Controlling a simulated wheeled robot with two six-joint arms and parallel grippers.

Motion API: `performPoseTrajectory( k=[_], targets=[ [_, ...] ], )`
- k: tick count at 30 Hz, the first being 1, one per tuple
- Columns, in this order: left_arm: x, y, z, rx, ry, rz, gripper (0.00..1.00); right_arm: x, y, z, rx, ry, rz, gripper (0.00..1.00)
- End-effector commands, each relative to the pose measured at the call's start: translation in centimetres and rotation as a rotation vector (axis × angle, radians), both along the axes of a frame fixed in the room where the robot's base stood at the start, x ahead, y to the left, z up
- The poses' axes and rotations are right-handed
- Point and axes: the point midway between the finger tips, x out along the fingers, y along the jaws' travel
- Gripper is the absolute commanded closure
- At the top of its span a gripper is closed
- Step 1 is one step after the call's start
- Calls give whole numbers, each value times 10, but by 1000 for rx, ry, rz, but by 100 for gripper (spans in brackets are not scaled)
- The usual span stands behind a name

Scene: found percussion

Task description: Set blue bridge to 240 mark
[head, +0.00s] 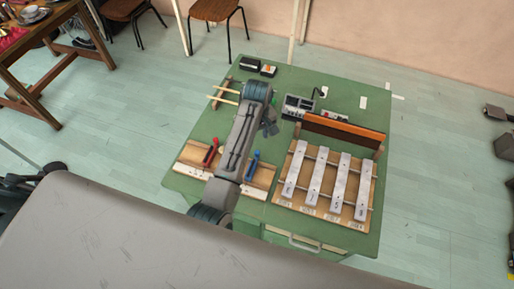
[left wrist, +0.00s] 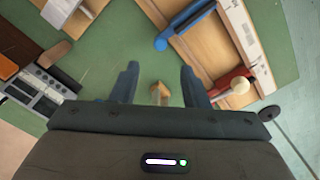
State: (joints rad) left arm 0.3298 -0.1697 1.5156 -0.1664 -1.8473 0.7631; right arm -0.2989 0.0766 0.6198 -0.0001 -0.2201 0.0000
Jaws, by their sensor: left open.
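The blue bridge (head: 252,165) stands on a wooden board (head: 262,184) at the front left of the green table, right of the red bridge (head: 210,153). My left gripper (head: 268,128) is above the table behind the blue bridge. Its fingers (left wrist: 162,84) are apart and hold nothing. My arm hides the board's middle. My right gripper is out of view.
A xylophone-like frame with several metal bars (head: 314,176) stands at the right, with an orange-brown panel (head: 343,131) behind it. A grey device with dials (head: 298,106) is at the back. Light sticks (head: 226,94) lie left of my arm.

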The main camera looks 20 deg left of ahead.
Motion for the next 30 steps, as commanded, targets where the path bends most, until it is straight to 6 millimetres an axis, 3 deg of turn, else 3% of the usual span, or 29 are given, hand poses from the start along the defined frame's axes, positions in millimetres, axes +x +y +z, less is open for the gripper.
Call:
performPoseTrajectory(
  k=[9, 15, 27, 28, 30],
  targets=[
    [-1, 1, -59, 1, 4, -2, 59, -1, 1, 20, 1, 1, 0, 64],
    [-1, 1, -84, 1, 1, -2, 59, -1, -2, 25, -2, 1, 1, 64],
    [0, 1, -94, 1, -2, -2, 59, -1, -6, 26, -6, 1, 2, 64],
    [0, 1, -94, 1, -2, -2, 61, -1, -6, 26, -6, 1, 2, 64],
    [0, 1, -94, 0, -1, -2, 75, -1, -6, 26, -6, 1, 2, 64]
  ],
)
